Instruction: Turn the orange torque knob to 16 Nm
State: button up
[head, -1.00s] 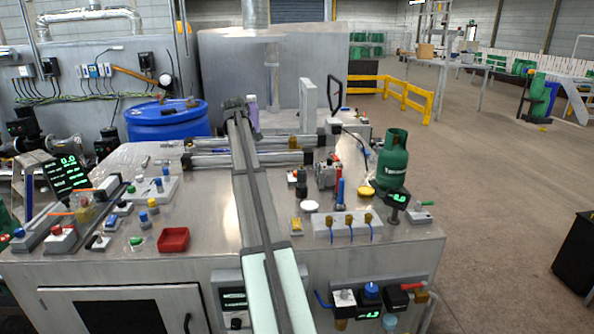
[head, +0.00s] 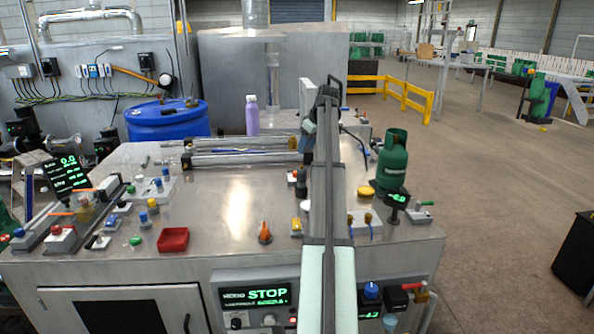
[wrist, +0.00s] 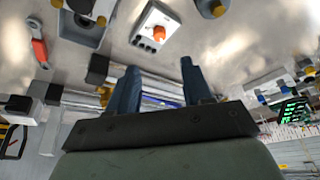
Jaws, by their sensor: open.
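An orange knob-like part (head: 264,232) with a dark base sits on the steel table near its front edge, in the head view. In the wrist view an orange round cap (wrist: 159,34) stands on a small white box (wrist: 155,22); I cannot tell whether it is the same part. My gripper (head: 308,130) is over the back of the table by the long cylinders, well beyond the orange part. In the wrist view its two blue fingers (wrist: 158,82) stand apart with nothing held between them. My arm hides part of the table's middle right.
A red tray (head: 173,240) lies left of the orange part. A green gas bottle (head: 392,160) stands at the right edge. A purple bottle (head: 252,115) stands behind the cylinders (head: 240,158). A front panel display (head: 255,295) reads STOP. The table's centre is clear.

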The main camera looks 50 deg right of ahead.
jog(key=x, duration=1.2)
jog(key=shift+f, duration=0.3)
jog(key=shift+c, duration=0.3)
grip_shut()
